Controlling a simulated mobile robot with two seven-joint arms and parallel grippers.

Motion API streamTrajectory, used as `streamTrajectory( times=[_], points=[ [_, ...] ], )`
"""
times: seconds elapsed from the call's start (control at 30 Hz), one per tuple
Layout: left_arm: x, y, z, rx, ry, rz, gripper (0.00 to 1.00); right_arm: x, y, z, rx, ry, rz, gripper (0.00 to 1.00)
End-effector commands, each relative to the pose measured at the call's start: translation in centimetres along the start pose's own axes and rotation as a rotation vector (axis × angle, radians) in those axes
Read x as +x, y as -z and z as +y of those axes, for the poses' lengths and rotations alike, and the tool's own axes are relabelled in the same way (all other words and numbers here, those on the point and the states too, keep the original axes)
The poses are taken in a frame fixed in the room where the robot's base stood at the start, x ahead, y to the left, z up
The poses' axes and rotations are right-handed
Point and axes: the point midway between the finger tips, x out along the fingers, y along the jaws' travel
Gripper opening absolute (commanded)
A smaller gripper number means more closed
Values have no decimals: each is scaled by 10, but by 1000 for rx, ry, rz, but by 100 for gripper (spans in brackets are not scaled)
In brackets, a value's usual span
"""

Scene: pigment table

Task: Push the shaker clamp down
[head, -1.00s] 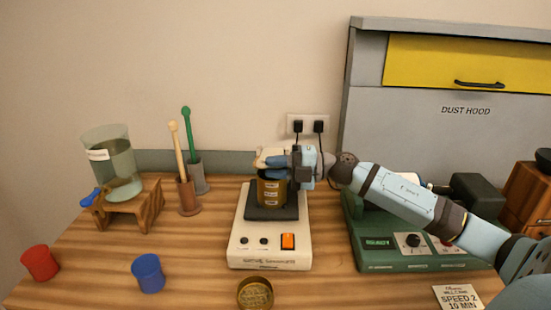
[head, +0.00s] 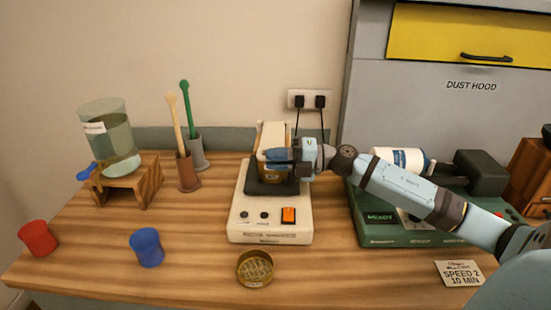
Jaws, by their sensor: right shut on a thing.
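The white shaker (head: 270,235) stands mid-table, with a black platform (head: 292,188) on top and an orange switch in front. A cream upright part (head: 273,135), which looks like the clamp, rises at its back and is partly hidden by my gripper. My right gripper (head: 277,158) is shut on an amber jar (head: 271,176), low over the platform. The jar looks upright, and its base seems to be at the platform; I cannot tell whether it touches. My left gripper is not in view.
A green machine (head: 375,236) with a white cylinder (head: 390,156) stands at right under my right arm. A round brass dish (head: 255,268), a blue cup (head: 147,248) and a red cup (head: 38,238) are in front. A water jar (head: 112,140) on a wooden stand and two tool holders are left.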

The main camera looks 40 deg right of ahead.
Motion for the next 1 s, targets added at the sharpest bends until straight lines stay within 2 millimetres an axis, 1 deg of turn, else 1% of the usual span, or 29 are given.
streamTrajectory(
  times=[0.07, 0.1, 0.17, 0.2, 0.43, 0.57, 0.67, 0.77, 1.0],
  points=[
    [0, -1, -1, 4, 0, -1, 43, 0, -1, 1, -3, -1, -4, 0],
    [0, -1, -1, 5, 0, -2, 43, 0, -1, 1, -3, -1, -4, 22],
    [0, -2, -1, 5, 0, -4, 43, 0, -1, 1, -3, -1, -3, 36],
    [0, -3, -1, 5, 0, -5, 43, 0, -1, 1, -2, -1, -3, 40],
    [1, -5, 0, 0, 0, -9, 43, 0, 0, 0, -1, 0, -1, 40],
    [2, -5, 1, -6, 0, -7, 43, -4, 0, -1, 1, 1, -1, 40],
    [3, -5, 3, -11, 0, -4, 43, -14, 0, -2, 2, 2, -2, 40],
    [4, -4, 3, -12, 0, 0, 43, -29, 0, -2, 0, 3, -1, 40],
    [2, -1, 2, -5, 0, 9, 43, -70, 0, -2, 3, 2, -3, 40]
  ],
)
